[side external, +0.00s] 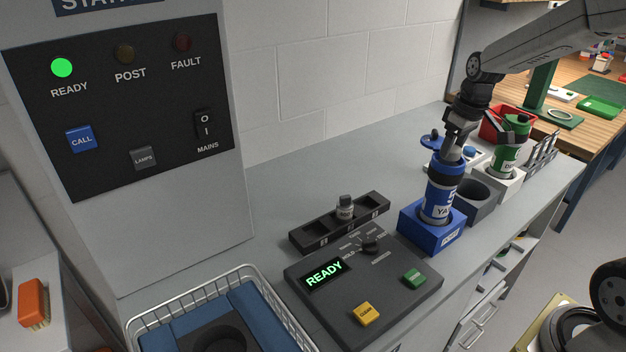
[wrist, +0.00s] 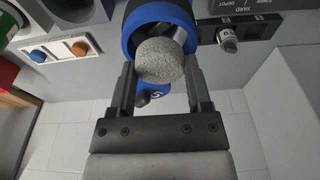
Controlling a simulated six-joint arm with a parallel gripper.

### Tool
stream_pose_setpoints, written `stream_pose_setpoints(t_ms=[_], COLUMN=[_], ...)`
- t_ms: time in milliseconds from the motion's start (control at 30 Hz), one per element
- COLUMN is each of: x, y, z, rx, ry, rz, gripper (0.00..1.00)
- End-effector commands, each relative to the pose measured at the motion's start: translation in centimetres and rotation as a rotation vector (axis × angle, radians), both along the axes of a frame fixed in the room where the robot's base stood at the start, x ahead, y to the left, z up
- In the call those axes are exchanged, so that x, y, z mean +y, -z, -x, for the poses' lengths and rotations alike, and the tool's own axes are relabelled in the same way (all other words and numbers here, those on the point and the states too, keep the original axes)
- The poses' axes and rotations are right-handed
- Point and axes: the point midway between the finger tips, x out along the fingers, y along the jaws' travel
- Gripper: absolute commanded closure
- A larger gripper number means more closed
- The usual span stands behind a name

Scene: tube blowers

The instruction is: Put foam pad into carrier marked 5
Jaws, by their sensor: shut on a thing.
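In the wrist view the carrier's blue rim (wrist: 130,32) is at the top. My gripper (side external: 455,142) points down just above the carrier's mouth. In the wrist view my gripper (wrist: 162,72) is shut on the round grey speckled foam pad (wrist: 160,60). The pad overlaps the mouth there; how deep it sits cannot be told.
A green carrier (side external: 508,150) stands in a white block behind, beside an empty dark grey socket (side external: 480,207). A control console (side external: 385,290) reads READY in front. A dark tray (side external: 320,232) holds a small part. A wire basket (side external: 270,290) stands at the front left. The counter's back middle is clear.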

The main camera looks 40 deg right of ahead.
Motion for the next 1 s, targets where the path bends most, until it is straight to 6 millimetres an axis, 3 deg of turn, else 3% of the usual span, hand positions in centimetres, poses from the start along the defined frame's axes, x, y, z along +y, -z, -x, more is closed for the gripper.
stream_pose_setpoints(t_ms=[300, 333, 400, 433, 767, 1000], x=[0.0, 0.0, 0.0, 0.0, 0.0, 0.0], y=[0.1, 0.1, 0.1, 0.1, -0.1, -2.0], z=[0.0, 0.0, 0.0, 0.0, 0.0, 0.3], rx=[0.0, 0.0, 0.0, 0.0, -0.001, -0.003], ry=[0.0, 0.0, 0.0, 0.0, 0.0, 0.0], rz=[0.0, 0.0, 0.0, 0.0, 0.0, 0.001], gripper=[0.91, 0.27, 0.05, 0.0, 0.0, 0.0])
